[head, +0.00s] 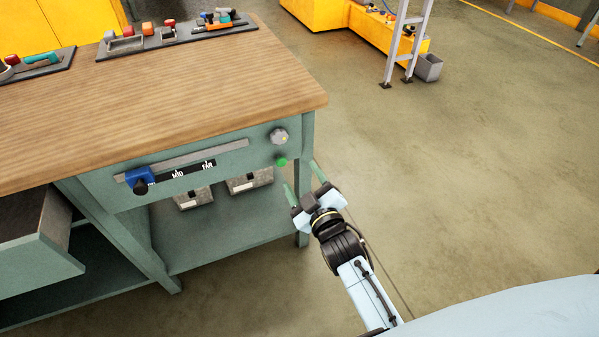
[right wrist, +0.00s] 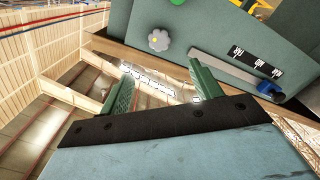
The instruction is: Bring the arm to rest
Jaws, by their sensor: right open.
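My right gripper (head: 301,174) is open and empty, in front of the right front corner of the green workbench. Its two green fingers stand apart and point towards the bench. In the right wrist view the spread fingers (right wrist: 158,76) show with nothing between them, and the bench's front panel fills the upper right. The right arm reaches in from the bottom of the head view. My left gripper is not in view.
The workbench (head: 190,84) has a wooden top. Its front panel carries a blue slider knob (head: 140,179) at the track's left end, a round dial (head: 278,136) and a green button (head: 281,161). A drawer (head: 45,262) stands open at left. Floor right is clear.

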